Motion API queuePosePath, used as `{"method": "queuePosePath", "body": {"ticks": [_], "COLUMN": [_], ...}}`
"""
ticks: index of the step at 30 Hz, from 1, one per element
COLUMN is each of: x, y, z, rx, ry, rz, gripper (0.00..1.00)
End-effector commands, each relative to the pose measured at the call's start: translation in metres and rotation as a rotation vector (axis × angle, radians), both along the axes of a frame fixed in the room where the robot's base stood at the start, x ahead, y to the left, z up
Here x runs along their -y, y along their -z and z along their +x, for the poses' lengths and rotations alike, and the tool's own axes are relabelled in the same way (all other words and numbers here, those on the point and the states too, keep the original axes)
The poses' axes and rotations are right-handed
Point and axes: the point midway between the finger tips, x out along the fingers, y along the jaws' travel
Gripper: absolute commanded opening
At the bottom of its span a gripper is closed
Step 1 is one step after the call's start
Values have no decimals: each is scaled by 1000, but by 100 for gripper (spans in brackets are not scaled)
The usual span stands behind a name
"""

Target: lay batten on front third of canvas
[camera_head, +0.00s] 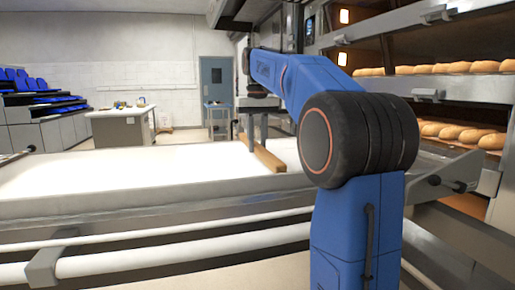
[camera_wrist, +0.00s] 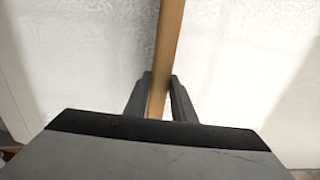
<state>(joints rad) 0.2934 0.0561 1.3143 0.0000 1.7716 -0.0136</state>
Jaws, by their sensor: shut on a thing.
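My gripper (camera_wrist: 159,92) is shut on a wooden batten (camera_wrist: 169,40), a light brown strip that runs away from the fingers in the wrist view. In the head view the batten (camera_head: 266,158) slants just over or on the white canvas (camera_head: 130,165), below my gripper's fingers (camera_head: 256,135). I cannot tell whether the batten touches the canvas. In the wrist view the canvas (camera_wrist: 80,50) spreads on both sides of the batten. My arm hides the right part of the canvas in the head view.
Deck ovens with loaves (camera_head: 460,131) stand open on the right. A metal rail with white rollers (camera_head: 180,262) runs along the near side of the canvas. A worktable (camera_head: 120,125) and blue crates (camera_head: 30,85) stand farther back at the left. The canvas's left part is bare.

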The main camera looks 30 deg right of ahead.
Motion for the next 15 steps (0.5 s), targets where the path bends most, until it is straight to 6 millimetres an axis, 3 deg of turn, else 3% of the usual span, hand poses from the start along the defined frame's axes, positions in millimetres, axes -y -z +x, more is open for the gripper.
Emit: {"method": "queuePosePath", "body": {"ticks": [4,15], "x": [0,0], "y": [13,16], "z": [-1,0], "rx": [0,1], "ry": [0,0], "rz": [0,0], "gripper": [0,0]}}
